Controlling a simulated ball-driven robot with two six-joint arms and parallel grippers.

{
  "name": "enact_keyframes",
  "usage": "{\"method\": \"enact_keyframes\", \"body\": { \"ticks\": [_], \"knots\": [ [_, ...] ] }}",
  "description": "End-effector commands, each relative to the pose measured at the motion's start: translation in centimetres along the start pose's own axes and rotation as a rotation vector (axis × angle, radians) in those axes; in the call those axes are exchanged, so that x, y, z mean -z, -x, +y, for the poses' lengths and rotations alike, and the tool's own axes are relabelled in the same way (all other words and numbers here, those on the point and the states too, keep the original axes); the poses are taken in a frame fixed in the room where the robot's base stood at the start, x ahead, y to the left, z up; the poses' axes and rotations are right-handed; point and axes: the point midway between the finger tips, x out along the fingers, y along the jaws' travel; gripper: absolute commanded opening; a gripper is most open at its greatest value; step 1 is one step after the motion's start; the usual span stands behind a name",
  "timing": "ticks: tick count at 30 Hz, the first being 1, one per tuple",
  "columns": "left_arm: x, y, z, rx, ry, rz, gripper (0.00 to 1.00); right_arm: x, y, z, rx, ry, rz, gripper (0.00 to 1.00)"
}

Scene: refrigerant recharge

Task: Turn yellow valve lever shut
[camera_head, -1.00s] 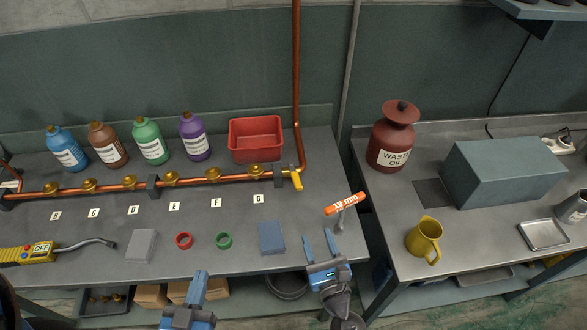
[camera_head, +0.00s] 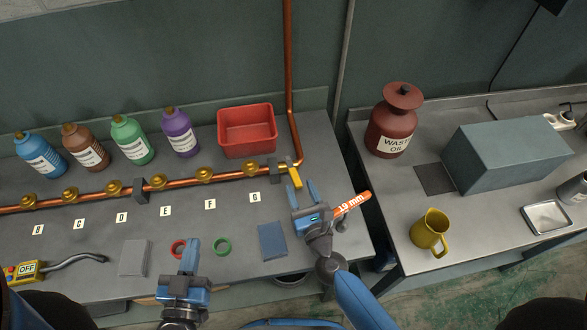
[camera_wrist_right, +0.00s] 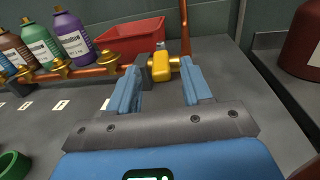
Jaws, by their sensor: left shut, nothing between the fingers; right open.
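The yellow valve lever (camera_head: 295,176) sits at the right end of the copper pipe, just below the riser, pointing toward the front of the bench. In the right wrist view the yellow lever (camera_wrist_right: 161,66) shows ahead, between the lines of the two fingers. My right gripper (camera_head: 302,190) is open and empty, close in front of the lever; its fingers (camera_wrist_right: 162,85) point at it. Whether they touch it I cannot tell. My left gripper (camera_head: 190,246) is shut and empty, over the front of the bench by the red ring (camera_head: 178,248).
The copper pipe (camera_head: 110,190) with several brass fittings runs along the bench. A red bin (camera_head: 247,130) stands behind it. The orange 19 mm tool (camera_head: 352,205) is right beside my right gripper.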

Motion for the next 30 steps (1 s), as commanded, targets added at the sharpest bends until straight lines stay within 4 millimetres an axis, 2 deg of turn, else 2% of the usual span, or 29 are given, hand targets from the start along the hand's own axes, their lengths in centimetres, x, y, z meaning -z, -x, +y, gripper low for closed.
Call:
{"method": "enact_keyframes", "body": {
  "ticks": [1, 6, 12, 25, 30],
  "knots": [
    [0.4, 0.0, 0.0, 0.000, 0.000, 0.000, 0.00, -0.3, -1.0, -0.1, 0.003, -0.001, -0.003, 0.49],
    [0.7, 0.0, 0.0, 0.000, 0.000, 0.000, 0.00, -0.2, -3.6, -0.1, 0.002, 0.000, -0.002, 0.49],
    [0.8, 0.0, 0.0, 0.000, 0.000, 0.000, 0.00, -0.1, -5.6, 0.0, 0.001, 0.000, -0.001, 0.49],
    [0.8, 0.0, 0.0, 0.000, 0.000, 0.001, 0.00, 0.0, -6.4, 0.0, 0.000, 0.000, 0.000, 0.49],
    [0.8, 0.0, 0.0, 0.000, 0.000, 0.001, 0.00, 0.0, -6.3, 0.0, 0.001, 0.000, 0.000, 0.24]
  ]
}}
